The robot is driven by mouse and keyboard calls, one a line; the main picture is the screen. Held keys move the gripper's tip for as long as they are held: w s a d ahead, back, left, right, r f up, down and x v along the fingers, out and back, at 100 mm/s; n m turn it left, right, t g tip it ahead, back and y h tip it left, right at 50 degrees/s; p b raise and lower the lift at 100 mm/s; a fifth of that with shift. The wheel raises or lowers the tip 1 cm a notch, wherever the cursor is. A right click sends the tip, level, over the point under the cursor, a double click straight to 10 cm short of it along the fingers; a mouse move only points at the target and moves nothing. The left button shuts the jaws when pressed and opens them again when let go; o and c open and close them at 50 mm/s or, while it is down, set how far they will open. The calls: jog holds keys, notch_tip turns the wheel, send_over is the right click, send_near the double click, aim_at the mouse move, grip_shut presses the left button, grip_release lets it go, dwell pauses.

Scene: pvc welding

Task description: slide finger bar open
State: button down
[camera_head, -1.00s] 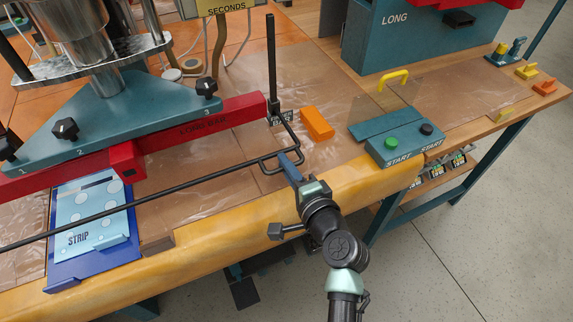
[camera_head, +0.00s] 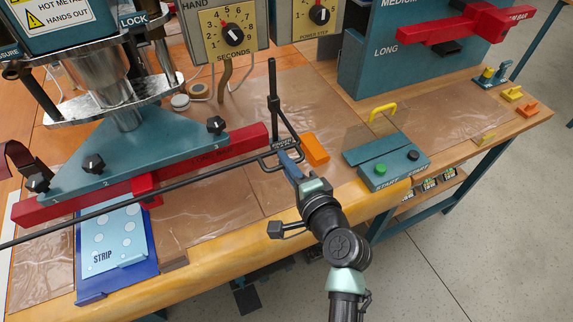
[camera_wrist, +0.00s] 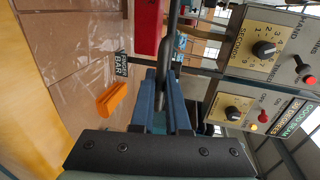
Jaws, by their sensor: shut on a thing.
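The finger bar (camera_head: 190,174) is a long thin black rod running from the left edge to a black loop handle at its right end. My gripper (camera_head: 285,158) is shut on this handle, and its fingers hide part of it. In the wrist view the blue fingers (camera_wrist: 163,98) close around the black handle, with a black rod (camera_wrist: 172,45) extending beyond them. A black upright post (camera_head: 272,95) stands just behind the handle. A label reading FINGER BAR (camera_wrist: 121,66) lies beside it in the wrist view.
The red long bar (camera_head: 205,157) sits under the teal press plate (camera_head: 140,150). An orange block (camera_head: 316,148) lies just right of my gripper. The START button box (camera_head: 385,172) stands further right. A blue STRIP board (camera_head: 143,285) lies front left.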

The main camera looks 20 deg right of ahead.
notch_tip(320, 180, up, 8)
jog(key=p, duration=0.5)
jog(key=shift+r+p, duration=0.25)
jog(key=shift+p, duration=0.05)
jog(key=c, duration=0.9)
grip_release()
jog(key=shift+f, duration=0.1)
jog(key=shift+s, duration=0.15)
jog(key=b+v, duration=0.1)
jog(key=v, duration=1.1)
jog(key=shift+s+b, duration=0.3)
jog(key=shift+s, duration=0.05)
